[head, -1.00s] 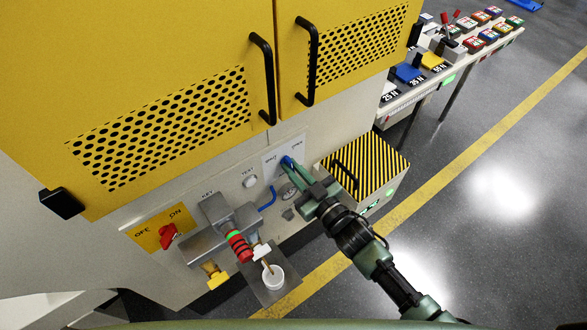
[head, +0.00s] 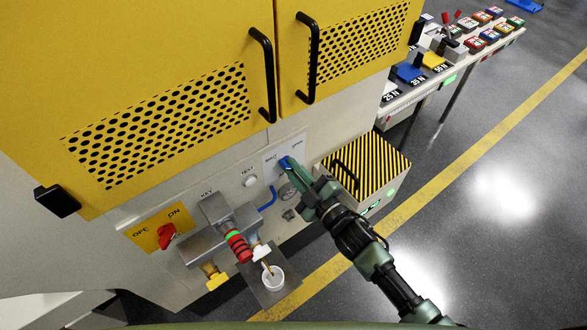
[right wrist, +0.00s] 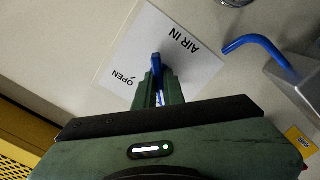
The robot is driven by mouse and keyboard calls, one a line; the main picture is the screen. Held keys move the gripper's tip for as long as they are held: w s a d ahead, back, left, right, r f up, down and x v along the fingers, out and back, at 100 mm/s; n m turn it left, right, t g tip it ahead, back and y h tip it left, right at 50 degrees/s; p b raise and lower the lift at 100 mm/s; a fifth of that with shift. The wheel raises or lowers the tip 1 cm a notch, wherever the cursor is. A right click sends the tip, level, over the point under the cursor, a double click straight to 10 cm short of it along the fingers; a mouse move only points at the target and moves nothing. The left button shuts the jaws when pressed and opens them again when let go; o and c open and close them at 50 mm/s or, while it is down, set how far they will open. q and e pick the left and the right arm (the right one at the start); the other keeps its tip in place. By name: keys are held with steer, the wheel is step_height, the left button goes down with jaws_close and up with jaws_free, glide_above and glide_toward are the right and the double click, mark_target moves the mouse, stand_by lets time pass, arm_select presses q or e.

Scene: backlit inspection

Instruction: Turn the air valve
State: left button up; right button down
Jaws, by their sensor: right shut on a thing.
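The air valve's blue handle (head: 284,162) is on a white label plate (head: 270,160) low on the machine's front. The plate reads SHUT at left and OPEN at right in the head view. My right gripper (head: 291,169) is shut on the handle. In the right wrist view the blue handle (right wrist: 156,62) stands up between the fingertips (right wrist: 158,80). The white plate (right wrist: 187,74) there shows AIR IN and OPEN; part of it is hidden behind the gripper. My left gripper is not in view.
A striped box (head: 371,161) stands close right of my arm. Black door handles (head: 266,75) jut out above.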

stand_by(0.4)
steer(key=c, duration=1.5)
jaws_free()
steer(key=shift+s+d, duration=0.1)
steer(key=b+v, duration=0.1)
steer(key=v, duration=0.6)
steer(key=shift+s, duration=0.25)
steer(key=shift+d, duration=0.2)
